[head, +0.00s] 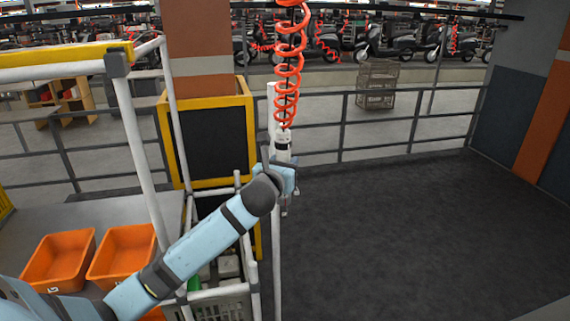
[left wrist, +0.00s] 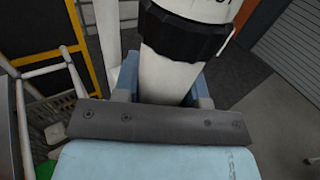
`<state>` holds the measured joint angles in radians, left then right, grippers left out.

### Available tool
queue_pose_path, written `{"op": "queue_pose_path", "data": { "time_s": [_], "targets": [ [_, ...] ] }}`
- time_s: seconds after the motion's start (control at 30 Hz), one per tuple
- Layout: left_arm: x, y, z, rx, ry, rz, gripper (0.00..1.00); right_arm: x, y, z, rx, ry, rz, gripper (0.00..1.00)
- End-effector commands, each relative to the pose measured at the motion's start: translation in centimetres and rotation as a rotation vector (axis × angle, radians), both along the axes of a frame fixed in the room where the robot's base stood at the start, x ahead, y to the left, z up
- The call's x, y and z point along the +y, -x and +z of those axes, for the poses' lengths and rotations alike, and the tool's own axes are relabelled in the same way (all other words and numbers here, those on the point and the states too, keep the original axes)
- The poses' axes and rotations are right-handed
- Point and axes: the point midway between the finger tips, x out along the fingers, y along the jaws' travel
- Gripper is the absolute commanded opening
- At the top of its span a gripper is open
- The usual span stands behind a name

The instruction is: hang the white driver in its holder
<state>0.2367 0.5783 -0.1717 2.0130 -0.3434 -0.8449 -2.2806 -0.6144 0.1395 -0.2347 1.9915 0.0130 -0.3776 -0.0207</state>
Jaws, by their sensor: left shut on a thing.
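The white driver (head: 283,143) hangs upright below a coiled orange hose (head: 289,70) in the head view. My left gripper (head: 287,180) is shut around its body, at the end of my pale blue arm. In the left wrist view the white driver (left wrist: 170,70) shows large, with a black band (left wrist: 183,36) above the fingers. The blue fingers of my left gripper (left wrist: 163,92) stand on both sides of the white body. The driver's lower end is mostly hidden by the gripper. I cannot make out its holder clearly. My right gripper is not in view.
A thin white post (head: 271,110) stands close beside the driver. A white-pipe rack with a grey crate (head: 222,304) stands below left. Orange bins (head: 58,259) lie at the left. A yellow-framed dark panel (head: 209,140) is behind. Dark floor (head: 420,230) on the right is clear.

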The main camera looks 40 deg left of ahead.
Motion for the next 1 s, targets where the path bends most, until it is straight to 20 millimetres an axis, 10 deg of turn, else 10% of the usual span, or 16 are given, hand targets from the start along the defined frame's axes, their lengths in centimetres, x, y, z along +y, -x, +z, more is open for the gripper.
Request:
{"op": "queue_pose_path", "data": {
  "time_s": [1.0],
  "targets": [
    [0.0, 0.1, 0.1, -0.002, -0.001, 0.0, 0.03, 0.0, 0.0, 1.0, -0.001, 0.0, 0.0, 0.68]
  ]
}}
